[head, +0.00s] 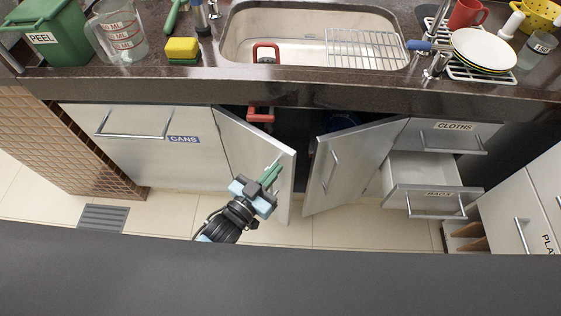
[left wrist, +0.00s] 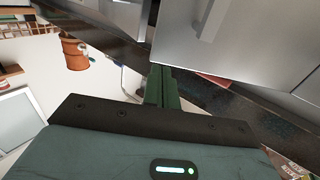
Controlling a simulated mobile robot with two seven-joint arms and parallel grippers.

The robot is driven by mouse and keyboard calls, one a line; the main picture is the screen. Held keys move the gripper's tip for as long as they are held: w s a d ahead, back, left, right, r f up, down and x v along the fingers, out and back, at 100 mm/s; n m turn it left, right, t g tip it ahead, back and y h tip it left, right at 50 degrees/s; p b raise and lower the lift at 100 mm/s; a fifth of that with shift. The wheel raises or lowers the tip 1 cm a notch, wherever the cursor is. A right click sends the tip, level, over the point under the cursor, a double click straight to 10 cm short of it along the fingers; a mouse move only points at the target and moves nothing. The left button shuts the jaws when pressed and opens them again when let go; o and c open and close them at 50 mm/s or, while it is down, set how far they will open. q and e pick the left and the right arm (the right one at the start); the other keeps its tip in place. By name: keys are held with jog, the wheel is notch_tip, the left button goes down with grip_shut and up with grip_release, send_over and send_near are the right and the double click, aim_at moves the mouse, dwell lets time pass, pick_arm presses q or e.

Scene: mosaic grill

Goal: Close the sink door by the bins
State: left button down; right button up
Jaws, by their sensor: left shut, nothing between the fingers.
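Two silver doors stand partly open under the sink (head: 300,52). The left door (head: 245,150) is hinged beside the front marked CANS (head: 140,145) and swings outward. The right door (head: 355,160) is hinged beside the CLOTHS drawer and shows its handle. My left gripper (head: 273,173) is shut and empty, in front of the left door's outer face near its free edge; I cannot tell whether it touches. In the left wrist view the green fingers (left wrist: 162,85) are together beside a silver panel (left wrist: 235,45) with a handle. My right gripper is not in view.
A drawer (head: 430,200) under the CLOTHS drawer (head: 450,138) is pulled out. A green PEEL bin (head: 55,35) stands on the counter (head: 300,95). A red handle (head: 261,115) shows inside the dark sink cupboard. A floor grate (head: 103,217) lies at left.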

aim_at(288, 155)
pick_arm(q)
jog(key=shift+x, duration=1.6)
jog(key=shift+w, duration=0.1)
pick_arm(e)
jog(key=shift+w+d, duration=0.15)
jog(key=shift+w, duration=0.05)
